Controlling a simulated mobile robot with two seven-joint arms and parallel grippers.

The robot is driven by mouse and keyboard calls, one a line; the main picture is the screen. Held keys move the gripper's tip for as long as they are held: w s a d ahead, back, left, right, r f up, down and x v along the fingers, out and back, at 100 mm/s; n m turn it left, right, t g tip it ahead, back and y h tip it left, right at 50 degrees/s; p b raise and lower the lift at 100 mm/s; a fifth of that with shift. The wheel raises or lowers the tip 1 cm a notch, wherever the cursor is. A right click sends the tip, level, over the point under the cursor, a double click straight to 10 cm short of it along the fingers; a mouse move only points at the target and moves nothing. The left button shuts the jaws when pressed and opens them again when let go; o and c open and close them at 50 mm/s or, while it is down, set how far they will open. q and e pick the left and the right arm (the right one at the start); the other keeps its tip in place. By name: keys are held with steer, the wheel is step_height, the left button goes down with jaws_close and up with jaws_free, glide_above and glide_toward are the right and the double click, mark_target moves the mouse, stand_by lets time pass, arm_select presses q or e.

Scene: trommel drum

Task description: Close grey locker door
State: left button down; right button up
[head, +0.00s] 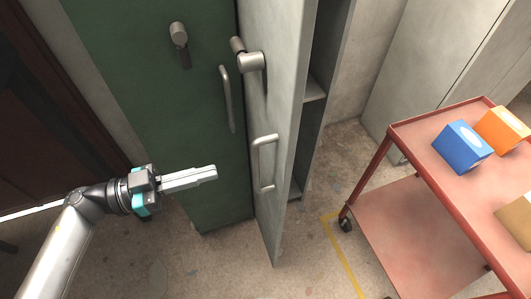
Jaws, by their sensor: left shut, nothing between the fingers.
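The grey locker door (285,110) stands open in the middle of the head view, swung out toward me. Its outer face, on the left, carries a lever handle (250,61) near the top and a looped pull handle (263,165) lower down. The open grey locker's inside, with a shelf (315,88), shows to the right of the door. My left gripper (214,173) is shut and empty. It points right, left of the pull handle in the picture, and appears apart from the door. My right gripper is out of view.
A green locker (150,95) with its own handles stands left of the grey door. A red cart (415,195) at the right holds a blue box (462,148) and an orange box (503,129). Bare floor with a yellow line (343,255) lies between door and cart.

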mark_target(282, 152)
arm_select(q)
steer(key=x, duration=1.2)
steer(key=shift+w+d, duration=0.15)
steer(key=shift+d, duration=0.15)
steer(key=shift+p, duration=0.35)
